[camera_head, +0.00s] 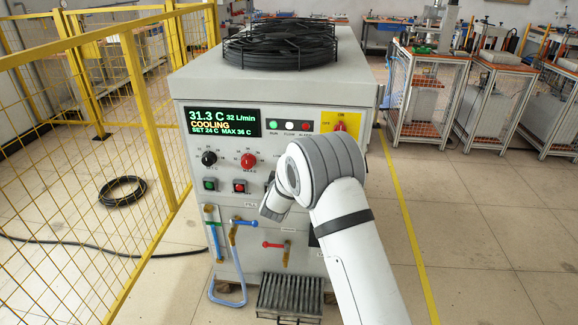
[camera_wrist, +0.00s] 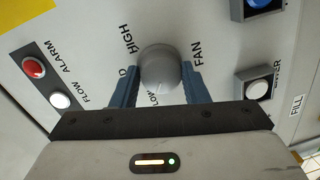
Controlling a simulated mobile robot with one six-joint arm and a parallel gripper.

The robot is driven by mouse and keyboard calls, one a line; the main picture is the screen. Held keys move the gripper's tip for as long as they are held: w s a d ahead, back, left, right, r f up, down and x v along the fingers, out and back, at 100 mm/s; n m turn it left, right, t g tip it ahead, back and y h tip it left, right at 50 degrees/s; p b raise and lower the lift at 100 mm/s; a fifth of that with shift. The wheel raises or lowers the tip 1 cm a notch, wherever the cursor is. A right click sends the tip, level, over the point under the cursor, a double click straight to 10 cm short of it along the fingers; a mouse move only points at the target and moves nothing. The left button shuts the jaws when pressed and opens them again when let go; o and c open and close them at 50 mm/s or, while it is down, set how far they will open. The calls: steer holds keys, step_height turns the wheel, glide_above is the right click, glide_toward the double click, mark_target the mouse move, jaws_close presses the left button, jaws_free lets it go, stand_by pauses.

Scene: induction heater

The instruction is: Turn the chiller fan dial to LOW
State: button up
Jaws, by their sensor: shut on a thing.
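The chiller (camera_head: 290,90) is a grey cabinet in the middle of the head view, its screen (camera_head: 222,122) reading 31.3 C, 32 L/min, COOLING. In the wrist view the grey round fan dial (camera_wrist: 160,66) sits on the panel, with HIGH, FAN and a partly hidden LOW printed around it. My gripper (camera_wrist: 158,84) is shut on the dial, one blue-grey finger on each side. A faint pale mark shows on the dial's near side, toward the LOW print; its exact setting is hard to tell. In the head view my arm hides the dial and fingertips.
Black and red dials (camera_head: 248,160) are left of my arm. Pipes with a blue-handled valve (camera_head: 243,222) and a red-handled valve (camera_head: 273,245) are below. In the wrist view, a white button (camera_wrist: 257,89) and red lamp (camera_wrist: 34,67) flank the dial. A yellow fence (camera_head: 150,90) stands left.

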steer(key=shift+f+n, duration=0.1)
steer(key=shift+n, duration=0.3)
steer(key=o, duration=1)
steer(key=shift+c, duration=0.2)
steer(key=s, duration=0.7)
steer(key=shift+s+a+r, duration=0.35)
steer(key=shift+a+r, duration=0.05)
